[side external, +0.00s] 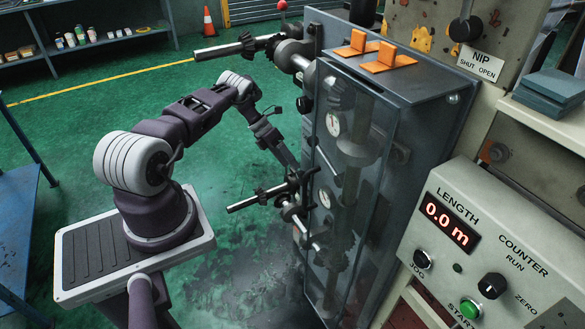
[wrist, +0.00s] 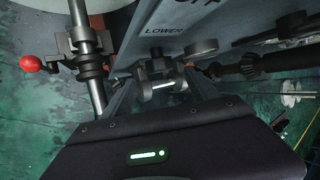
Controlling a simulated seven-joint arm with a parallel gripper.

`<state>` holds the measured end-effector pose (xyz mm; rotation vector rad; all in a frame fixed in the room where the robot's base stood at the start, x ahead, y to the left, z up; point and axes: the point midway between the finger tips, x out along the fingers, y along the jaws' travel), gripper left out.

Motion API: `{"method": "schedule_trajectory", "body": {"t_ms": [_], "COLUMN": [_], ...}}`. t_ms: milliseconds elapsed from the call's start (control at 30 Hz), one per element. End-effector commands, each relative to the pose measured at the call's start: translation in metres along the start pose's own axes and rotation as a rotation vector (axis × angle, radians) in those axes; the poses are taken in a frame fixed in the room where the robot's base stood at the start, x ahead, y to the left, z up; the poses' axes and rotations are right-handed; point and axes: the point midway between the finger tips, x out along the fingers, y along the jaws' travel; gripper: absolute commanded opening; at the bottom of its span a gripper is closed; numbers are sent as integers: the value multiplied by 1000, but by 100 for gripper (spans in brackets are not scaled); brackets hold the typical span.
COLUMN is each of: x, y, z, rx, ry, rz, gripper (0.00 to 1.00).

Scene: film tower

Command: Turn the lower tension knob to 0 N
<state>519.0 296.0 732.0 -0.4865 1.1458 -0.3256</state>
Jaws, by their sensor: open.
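My gripper (side external: 297,178) is at the left face of the glass-fronted grey cabinet (side external: 345,60), by the lower shaft (side external: 250,200). In the wrist view, my gripper (wrist: 160,88) is open, its two fingers spread below the LOWER label (wrist: 165,31). A dark knob-like part (wrist: 157,63) sits under that label, ahead of and roughly between the fingers. I cannot tell whether they touch it. Its setting cannot be read. In the side view the knob is hidden behind my gripper. Two round white gauges, upper (side external: 333,122) and lower (side external: 325,197), show through the glass; their readings are too small.
The upper shaft (side external: 222,50) juts left from the cabinet. A red ball lever (wrist: 30,63) and a vertical shaft (wrist: 82,40) stand left in the wrist view. A control panel (side external: 500,250) reading 0.0 m is at right.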

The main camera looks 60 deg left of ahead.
Motion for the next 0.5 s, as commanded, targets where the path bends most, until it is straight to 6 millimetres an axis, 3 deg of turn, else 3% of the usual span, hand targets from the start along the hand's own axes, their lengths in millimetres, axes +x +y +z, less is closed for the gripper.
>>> {"method": "schedule_trajectory", "body": {"t_ms": [200,267,367,467,500], "x": [0,3,14,17,1], "y": [0,2,15,45,55], "z": [0,-1,-3,-16,16], "rx": [-6,-80,-499,-1163,-1260], "ry": [-4,-54,-308,-618,-743], "rz": [-1,-12,-74,-156,-133], "gripper": [68,68,68,68,68]}}
